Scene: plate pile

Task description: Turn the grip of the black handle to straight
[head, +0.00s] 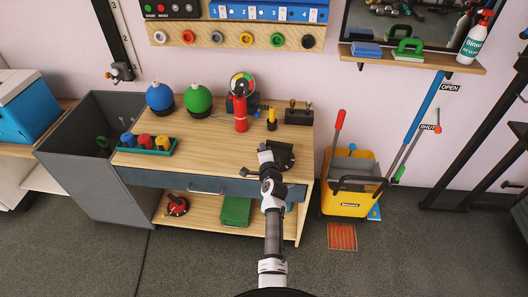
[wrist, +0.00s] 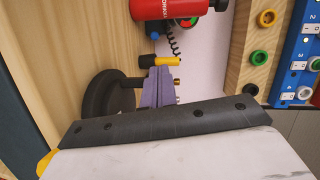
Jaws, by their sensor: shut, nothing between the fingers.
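The black handle (head: 284,157) stands on the right part of the workbench top, partly hidden behind my gripper in the head view. In the wrist view the black handle (wrist: 108,94) shows a round black base and a short stem that reaches toward my fingers. My gripper (head: 264,149) is shut and empty, close beside the handle. In the wrist view the purple-grey fingers of my gripper (wrist: 157,72) are together at the end of the stem. I cannot tell whether they touch it. The angle of the grip is hard to tell, since my fingers cover its end.
A red cylinder (head: 241,113), a yellow-and-black tool (head: 272,119) and a dark block with brass knobs (head: 298,113) stand behind the handle. Green (head: 198,99) and blue (head: 160,97) balls and a teal tray (head: 146,147) are left. A yellow bucket (head: 350,203) stands right.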

